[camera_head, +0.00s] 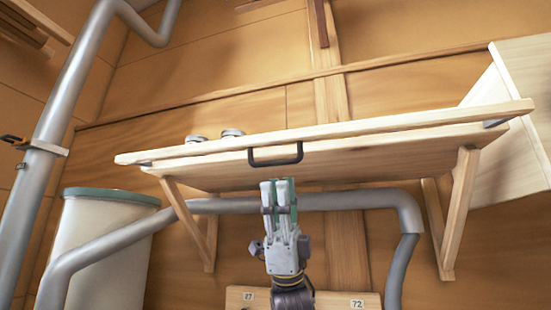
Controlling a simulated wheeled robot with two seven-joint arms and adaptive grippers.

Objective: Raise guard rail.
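The guard rail (400,123) is a pale wooden bar along the front edge of a wooden shelf (385,155). It lies low, close along the shelf edge, with dark fittings at its ends. A dark U-shaped handle (275,162) hangs at the front, left of the middle. My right gripper (278,184) points up just below the handle. Its fingertips look close to the handle; I cannot tell if they touch it. The pale fingers stand near each other, and whether they are open or shut is unclear. My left gripper is not in view.
Two small round metal items (232,132) show behind the rail. Grey pipes (340,201) run below the shelf and up the left side. A pale bin with a green rim (110,195) stands left. Wooden brackets (458,215) hold the shelf. A numbered board (330,300) is below.

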